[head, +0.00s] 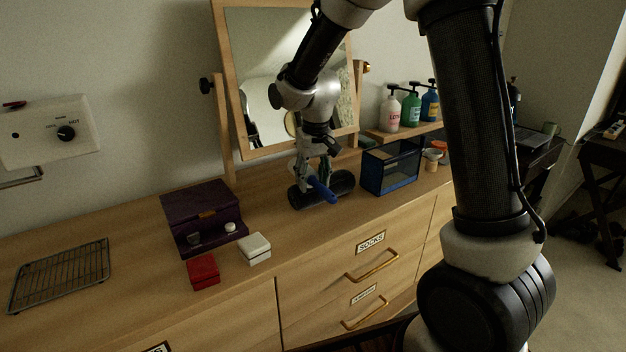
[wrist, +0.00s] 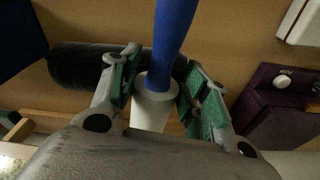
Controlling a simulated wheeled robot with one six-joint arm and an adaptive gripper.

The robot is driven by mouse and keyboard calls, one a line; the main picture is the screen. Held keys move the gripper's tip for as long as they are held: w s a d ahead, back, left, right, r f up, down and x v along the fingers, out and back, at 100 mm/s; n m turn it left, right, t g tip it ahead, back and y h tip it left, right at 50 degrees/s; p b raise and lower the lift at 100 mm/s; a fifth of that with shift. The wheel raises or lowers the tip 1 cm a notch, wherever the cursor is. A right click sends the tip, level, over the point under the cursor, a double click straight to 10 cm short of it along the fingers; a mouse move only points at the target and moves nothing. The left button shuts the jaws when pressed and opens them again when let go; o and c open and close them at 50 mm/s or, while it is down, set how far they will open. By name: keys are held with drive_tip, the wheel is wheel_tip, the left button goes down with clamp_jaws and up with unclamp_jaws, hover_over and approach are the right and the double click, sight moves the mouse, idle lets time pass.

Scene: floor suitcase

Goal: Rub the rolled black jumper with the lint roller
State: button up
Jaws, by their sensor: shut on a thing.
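The rolled black jumper (head: 343,182) lies on the wooden dresser top in front of the mirror; it also shows in the wrist view (wrist: 80,66). The lint roller has a blue handle (head: 322,189) and a white part (wrist: 152,103). My gripper (head: 314,180) is shut on the lint roller, with green-padded fingers on either side of the white part in the wrist view (wrist: 160,88). The handle points away from my palm, across the jumper's line in the picture. The gripper hides part of the jumper, and I cannot tell whether the roller touches it.
A dark blue-framed box (head: 391,167) stands close right of the jumper. A purple box (head: 203,214), a white box (head: 254,248), a red box (head: 203,272) and a wire rack (head: 61,273) are to the left. The mirror (head: 290,75) stands behind. Pump bottles (head: 411,107) stand back right.

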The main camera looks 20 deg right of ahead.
sight(312, 177)
drive_tip(key=shift+w+r, duration=0.15)
drive_tip(key=shift+w, duration=0.1)
wheel_tip(312, 177, up, 3)
drive_tip(key=shift+s+f, duration=0.15)
drive_tip(key=shift+f, duration=0.05)
drive_tip(key=shift+r, duration=2.6)
drive_tip(key=shift+r, duration=0.1)
